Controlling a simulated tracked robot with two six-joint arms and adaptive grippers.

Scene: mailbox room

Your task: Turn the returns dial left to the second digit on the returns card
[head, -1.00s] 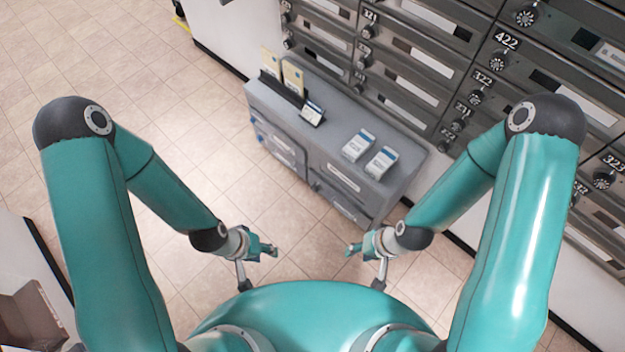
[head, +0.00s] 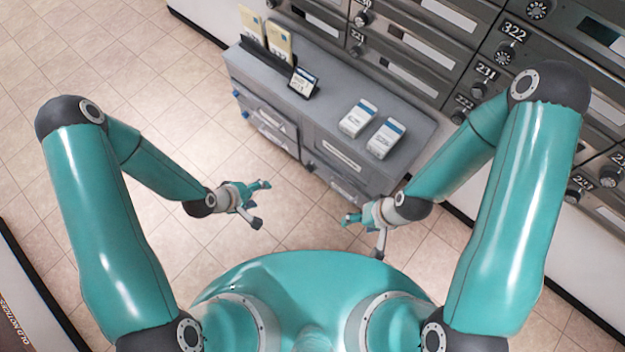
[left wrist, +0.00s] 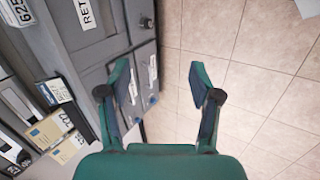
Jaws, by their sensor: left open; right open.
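The grey cabinet (head: 262,75) stands ahead. Its drawer front has a white label, whose letters "RET" (left wrist: 85,12) show in the left wrist view. A small dark knob (left wrist: 148,22) sits below that label's side; I cannot tell its marks or setting. A small dark-framed card (head: 303,82) stands on the cabinet top; its print is too small to read, and I cannot tell if it is the returns card. My left gripper (head: 260,203) is open and empty, in front of and apart from the cabinet. My right gripper (head: 362,235) is open and empty, near the cabinet's front right.
Two yellowish cards (head: 265,38) stand in a dark holder on the cabinet top. Two white boxes (head: 372,127) lie at its right. Blue knobs (left wrist: 153,100) sit on the cabinet's left doors. Numbered mailboxes (head: 430,50) rise behind. The tiled floor (head: 110,60) at left is clear.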

